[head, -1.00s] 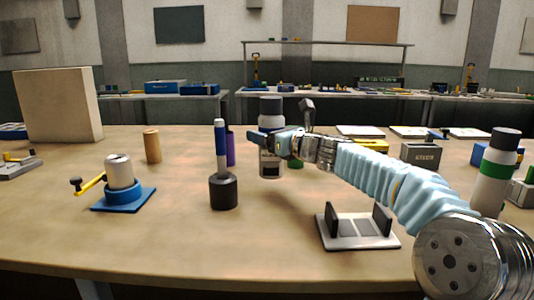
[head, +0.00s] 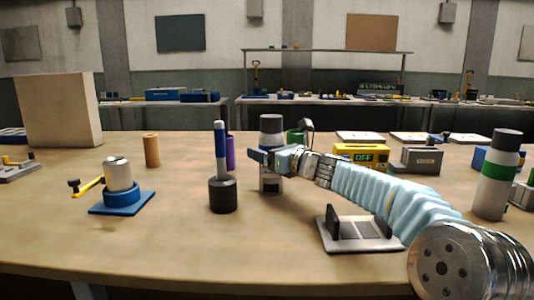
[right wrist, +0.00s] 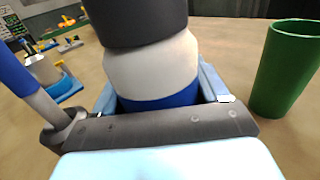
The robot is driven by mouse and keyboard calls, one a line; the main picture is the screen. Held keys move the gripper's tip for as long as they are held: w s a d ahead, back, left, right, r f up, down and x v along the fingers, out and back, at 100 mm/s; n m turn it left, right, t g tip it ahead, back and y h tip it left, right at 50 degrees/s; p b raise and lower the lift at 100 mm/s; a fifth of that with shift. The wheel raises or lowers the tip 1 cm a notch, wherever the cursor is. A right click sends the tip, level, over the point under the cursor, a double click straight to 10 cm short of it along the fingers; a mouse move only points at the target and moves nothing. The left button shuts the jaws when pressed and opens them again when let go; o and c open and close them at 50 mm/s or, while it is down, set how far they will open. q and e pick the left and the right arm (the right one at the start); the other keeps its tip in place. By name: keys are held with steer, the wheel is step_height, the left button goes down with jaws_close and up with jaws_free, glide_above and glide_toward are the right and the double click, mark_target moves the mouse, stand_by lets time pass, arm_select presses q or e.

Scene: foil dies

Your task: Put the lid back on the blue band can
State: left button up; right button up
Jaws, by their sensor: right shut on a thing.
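The blue band can (head: 270,143) is a white can with a dark cap-like top, upright in the middle of the table. Its blue band (right wrist: 160,101) shows low between my fingers in the right wrist view, with the dark top (right wrist: 135,18) above the white shoulder. My right gripper (head: 264,158) is shut on the can around its middle, hiding that part in the head view. I cannot tell whether the can's base touches the table. No separate loose lid can be made out. My left gripper is not in view.
A blue marker in a black holder (head: 222,195) stands just left of the can, a purple cylinder (head: 230,153) behind it. A green cup (right wrist: 285,70) is close on the right. A grey stand with black uprights (head: 345,240) lies in front; a green-band can (head: 493,190) stands far right.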

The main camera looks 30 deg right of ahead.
steer(key=shift+f, duration=0.1)
steer(key=o, duration=1.7)
steer(key=shift+c, duration=0.2)
steer(key=b+v, duration=0.1)
steer(key=v, duration=1.1)
